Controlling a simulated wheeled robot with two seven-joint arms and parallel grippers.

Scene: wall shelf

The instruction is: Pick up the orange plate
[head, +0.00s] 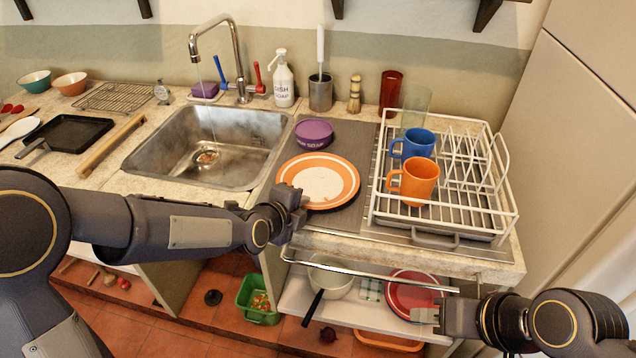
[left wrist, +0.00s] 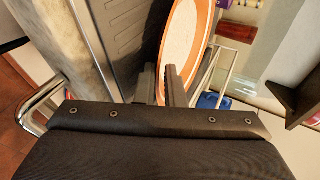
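The orange plate (head: 318,181) has a white middle and an orange rim. My left gripper (head: 294,197) is at the plate's lower left rim. In the left wrist view, the plate (left wrist: 182,42) shows past the fingertips of my left gripper (left wrist: 160,70).
A purple bowl (head: 314,134) stands just behind the plate. To the right is a white dish rack (head: 463,212) with a blue mug (head: 418,143) and an orange mug (head: 413,180). The sink (head: 207,160) is at the left. A metal rail (head: 365,271) runs along the counter front.

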